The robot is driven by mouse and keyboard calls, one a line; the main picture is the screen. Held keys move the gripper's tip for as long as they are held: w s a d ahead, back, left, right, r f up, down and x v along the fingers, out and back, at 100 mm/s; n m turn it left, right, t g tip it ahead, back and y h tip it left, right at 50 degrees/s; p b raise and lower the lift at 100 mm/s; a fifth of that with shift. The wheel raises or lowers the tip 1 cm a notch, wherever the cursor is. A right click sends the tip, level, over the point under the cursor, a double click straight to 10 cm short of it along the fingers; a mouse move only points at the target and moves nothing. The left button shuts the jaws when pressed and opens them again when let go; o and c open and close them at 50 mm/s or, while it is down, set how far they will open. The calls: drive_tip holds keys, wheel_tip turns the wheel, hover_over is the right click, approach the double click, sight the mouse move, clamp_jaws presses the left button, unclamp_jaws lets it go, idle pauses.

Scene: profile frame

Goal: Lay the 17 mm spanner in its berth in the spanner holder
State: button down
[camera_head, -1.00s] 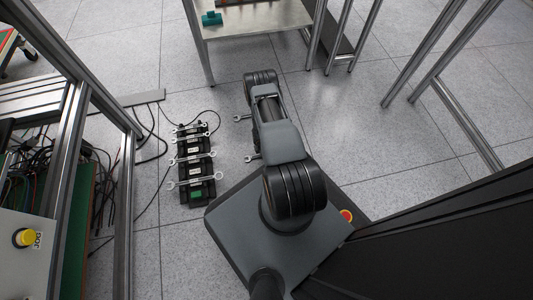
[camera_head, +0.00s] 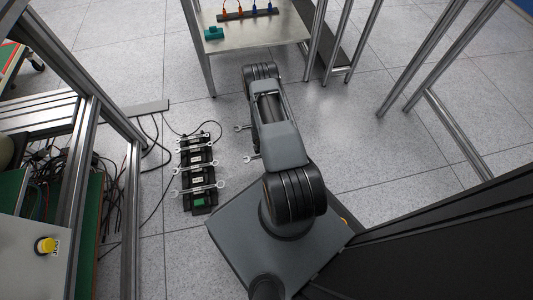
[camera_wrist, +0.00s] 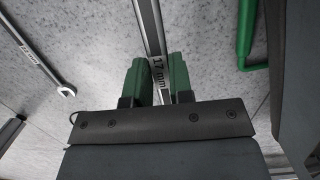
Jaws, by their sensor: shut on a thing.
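In the wrist view my gripper (camera_wrist: 158,85) has its green fingers shut on a steel spanner (camera_wrist: 150,28) whose shaft reads 17 mm. The shaft runs up out of the frame, so its far end is hidden. In the head view the black spanner holder (camera_head: 199,202) lies on the floor left of my arm, with several spanners across it. My gripper is hidden behind my arm there. Two spanner ends show at the arm's left side; I cannot tell which belongs to the held spanner.
A table (camera_head: 258,38) with a tool rack (camera_head: 247,15) and a teal object (camera_head: 214,33) stands behind. Cables and a metal frame (camera_head: 131,215) are at left.

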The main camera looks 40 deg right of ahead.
drive_tip(key=shift+r+p, duration=1.1)
drive_tip(key=shift+r, duration=0.45)
